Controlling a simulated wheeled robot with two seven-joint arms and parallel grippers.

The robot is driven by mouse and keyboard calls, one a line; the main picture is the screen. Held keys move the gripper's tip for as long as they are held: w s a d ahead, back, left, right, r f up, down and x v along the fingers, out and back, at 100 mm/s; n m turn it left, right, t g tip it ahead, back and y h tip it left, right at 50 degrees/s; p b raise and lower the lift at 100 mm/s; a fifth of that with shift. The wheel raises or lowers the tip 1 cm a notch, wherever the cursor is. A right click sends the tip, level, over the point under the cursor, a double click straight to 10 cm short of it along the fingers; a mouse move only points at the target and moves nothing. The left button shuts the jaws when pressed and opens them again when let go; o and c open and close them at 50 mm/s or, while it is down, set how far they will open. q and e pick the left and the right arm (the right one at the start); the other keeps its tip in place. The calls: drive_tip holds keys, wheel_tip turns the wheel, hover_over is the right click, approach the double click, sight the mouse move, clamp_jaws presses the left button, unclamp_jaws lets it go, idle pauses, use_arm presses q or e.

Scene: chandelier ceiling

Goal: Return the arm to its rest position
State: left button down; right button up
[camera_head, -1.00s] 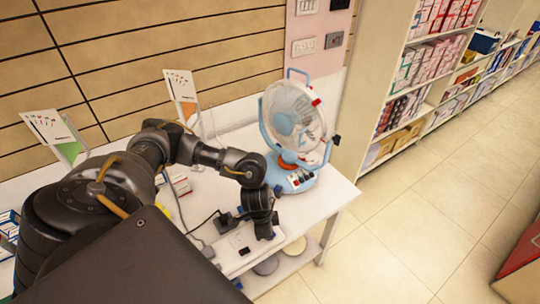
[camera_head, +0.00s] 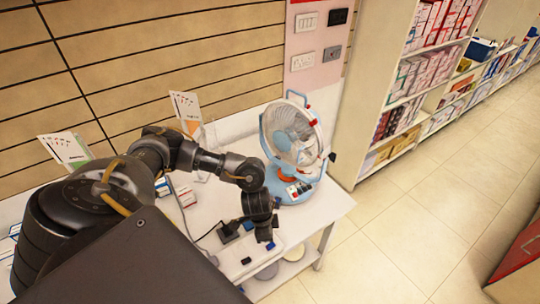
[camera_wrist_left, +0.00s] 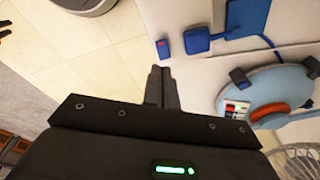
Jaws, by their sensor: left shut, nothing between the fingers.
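My left arm (camera_head: 95,195) reaches in from the left over the white table. Its left gripper (camera_head: 265,235) points down above the table's front right part, beside the fan's base. In the left wrist view the fingers (camera_wrist_left: 161,80) are shut together with nothing between them. My right gripper is not in view.
A light-blue fan (camera_head: 293,140) stands on the table (camera_head: 325,205), close right of the gripper. A white strip (camera_head: 240,262) and a dark plug (camera_head: 228,231) lie near the front edge. Card stands (camera_head: 185,110) line the wall. Open floor (camera_head: 400,220) lies right.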

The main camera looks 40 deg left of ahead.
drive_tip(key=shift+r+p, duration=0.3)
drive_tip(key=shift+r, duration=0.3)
